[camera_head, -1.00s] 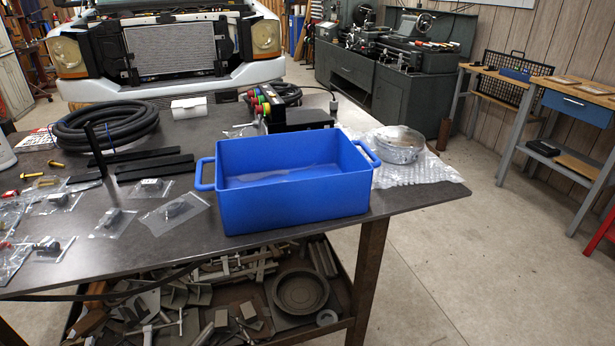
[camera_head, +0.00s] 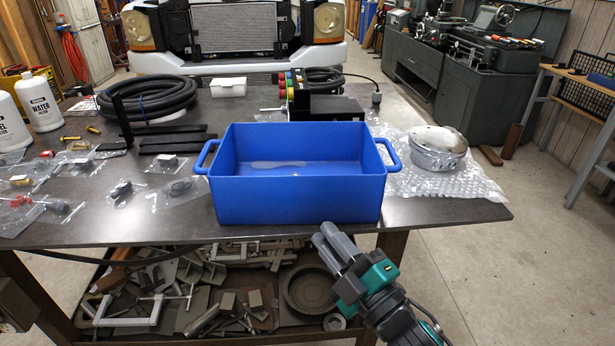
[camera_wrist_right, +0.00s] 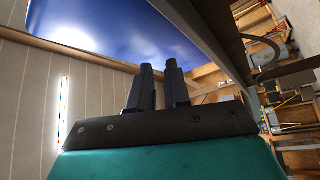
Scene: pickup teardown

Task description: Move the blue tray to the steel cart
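The blue tray (camera_head: 298,200) sits upright on the dark workbench (camera_head: 440,210), close to its front edge. It is a deep rectangular bin with a loop handle at each end, and nothing clear shows inside. My right gripper (camera_head: 328,236) is in front of the bench, just below the tray's front right part, apart from it. Its two dark fingers are empty with a narrow gap between them in the right wrist view (camera_wrist_right: 159,85). A large blue surface, seemingly the tray (camera_wrist_right: 120,25), fills the top of that view. My left gripper is out of view. I cannot make out a steel cart.
A round metal tin (camera_head: 437,150) on bubble wrap (camera_head: 470,185) stands right of the tray. A control box (camera_head: 325,103) is behind it. Bagged parts (camera_head: 125,190), a coiled hose (camera_head: 148,98) and white bottles (camera_head: 38,103) lie left. Open floor (camera_head: 480,270) is at right.

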